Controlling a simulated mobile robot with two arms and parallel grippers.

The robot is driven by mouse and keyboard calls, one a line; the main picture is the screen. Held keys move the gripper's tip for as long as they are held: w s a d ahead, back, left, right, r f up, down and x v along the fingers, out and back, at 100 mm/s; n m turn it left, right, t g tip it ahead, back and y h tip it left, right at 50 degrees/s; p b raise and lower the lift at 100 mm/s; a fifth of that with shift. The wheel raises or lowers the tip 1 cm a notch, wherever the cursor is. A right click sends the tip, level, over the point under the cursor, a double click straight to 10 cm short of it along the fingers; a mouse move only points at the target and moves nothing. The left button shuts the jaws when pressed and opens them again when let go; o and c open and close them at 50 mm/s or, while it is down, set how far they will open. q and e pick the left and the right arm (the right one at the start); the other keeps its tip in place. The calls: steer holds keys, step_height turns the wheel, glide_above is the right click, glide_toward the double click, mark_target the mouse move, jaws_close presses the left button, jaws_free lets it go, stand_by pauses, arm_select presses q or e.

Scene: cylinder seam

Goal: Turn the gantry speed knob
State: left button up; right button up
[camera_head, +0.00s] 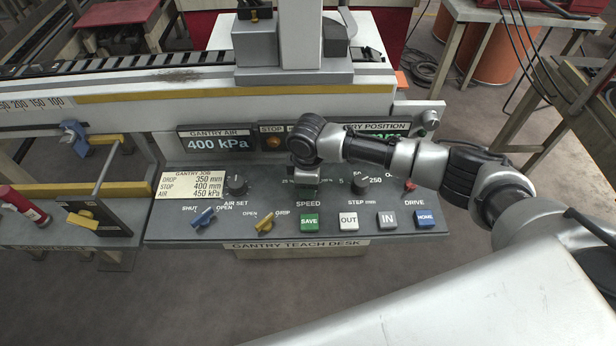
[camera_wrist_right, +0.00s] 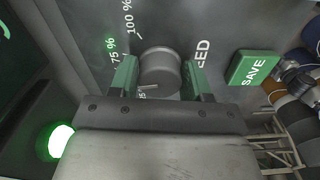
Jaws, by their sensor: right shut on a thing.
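The gantry speed knob, a grey cylinder (camera_wrist_right: 160,70), stands between the two green-padded fingers of my right gripper (camera_wrist_right: 159,78) in the right wrist view. The fingers are shut on its sides. A pale mark shows on the knob's lower side. Beside it are the marks 75 % and 100 %, with a green glow by 75 %. In the head view my right gripper (camera_head: 305,180) is over the SPEED label on the teach desk (camera_head: 190,234), and hides the knob and part of its scale. My left gripper is not in view.
The green SAVE button (camera_head: 310,221) is just below the gripper. The AIR SET knob (camera_head: 236,185) is to the left and the STEP knob (camera_head: 360,185) to the right. Blue (camera_head: 203,217) and yellow (camera_head: 264,225) levers and the OUT button (camera_head: 348,221) line the front.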

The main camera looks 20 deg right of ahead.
steer(key=shift+n+p, duration=0.3)
steer(key=shift+n, duration=0.6)
steer(key=o, duration=0.9)
steer(key=shift+r, duration=0.1)
step_height(320, 180, up, 11)
steer(key=shift+f+b, duration=0.2)
steer(key=shift+b, duration=0.5)
